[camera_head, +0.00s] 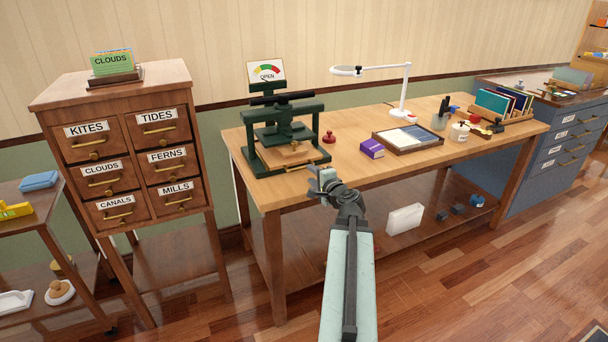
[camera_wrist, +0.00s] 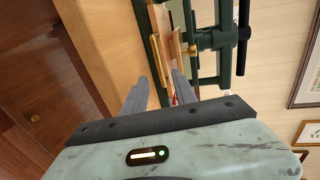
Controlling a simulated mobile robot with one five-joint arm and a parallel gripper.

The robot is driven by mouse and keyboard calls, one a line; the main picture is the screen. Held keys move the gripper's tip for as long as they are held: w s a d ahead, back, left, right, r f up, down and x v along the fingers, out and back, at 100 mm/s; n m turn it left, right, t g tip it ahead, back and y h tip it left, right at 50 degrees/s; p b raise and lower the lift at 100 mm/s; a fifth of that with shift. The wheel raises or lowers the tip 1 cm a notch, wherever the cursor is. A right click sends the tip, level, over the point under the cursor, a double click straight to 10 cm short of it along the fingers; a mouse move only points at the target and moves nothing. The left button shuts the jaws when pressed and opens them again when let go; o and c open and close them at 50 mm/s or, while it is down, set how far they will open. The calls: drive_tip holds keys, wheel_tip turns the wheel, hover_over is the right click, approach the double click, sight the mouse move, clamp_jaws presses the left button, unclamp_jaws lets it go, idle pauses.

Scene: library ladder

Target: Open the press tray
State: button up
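The dark green press (camera_head: 262,157) stands on the left end of the wooden workbench. Its wooden tray (camera_head: 292,150) sits low in the frame, with a brass handle (camera_head: 301,166) along the front. In the wrist view the picture is turned sideways, and the tray (camera_wrist: 171,40) and brass handle (camera_wrist: 156,58) lie just beyond my fingertips. My gripper (camera_head: 322,182) is in front of the bench, close to the press front. In the wrist view my gripper (camera_wrist: 160,80) has its two fingers apart, with nothing seen held between them. Contact with the handle cannot be told.
A dial sign (camera_head: 266,72) reading OPEN stands above the press. A red stamp (camera_head: 329,137), a purple box (camera_head: 372,148), a shallow case (camera_head: 408,138) and a white lamp (camera_head: 403,90) are to the right. A labelled drawer cabinet (camera_head: 125,125) stands left. Floor in front is clear.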

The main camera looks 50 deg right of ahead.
sight(303, 168)
drive_tip(key=b+x, duration=0.1)
drive_tip(key=x, duration=0.5)
drive_tip(key=shift+w+f, duration=0.1)
drive_tip(key=shift+w, duration=0.2)
clamp_jaws()
idle(1.0)
